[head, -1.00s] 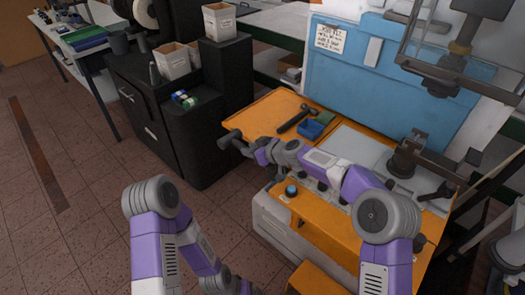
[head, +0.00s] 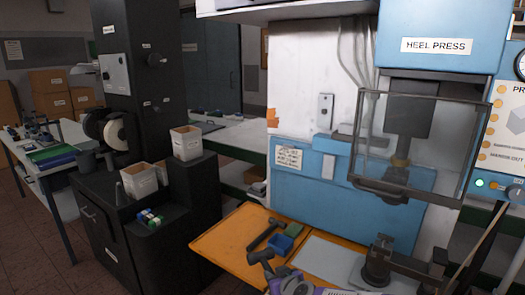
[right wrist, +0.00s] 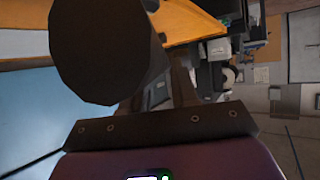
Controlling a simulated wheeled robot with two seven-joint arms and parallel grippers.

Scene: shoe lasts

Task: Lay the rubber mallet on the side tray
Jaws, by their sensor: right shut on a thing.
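A dark mallet with a thick cylindrical head (right wrist: 100,50) fills the upper left of the right wrist view. My right gripper (right wrist: 160,88) is shut on it, though the grip itself is mostly hidden behind the head. In the head view the right gripper (head: 271,273) is at the bottom edge, with the dark mallet head (head: 259,257) over the front of the orange side tray (head: 218,243). I cannot tell whether the mallet touches the tray. My left gripper is out of view.
The heel press (head: 410,130) with a clear guard stands right. A black cabinet (head: 135,235) stands left.

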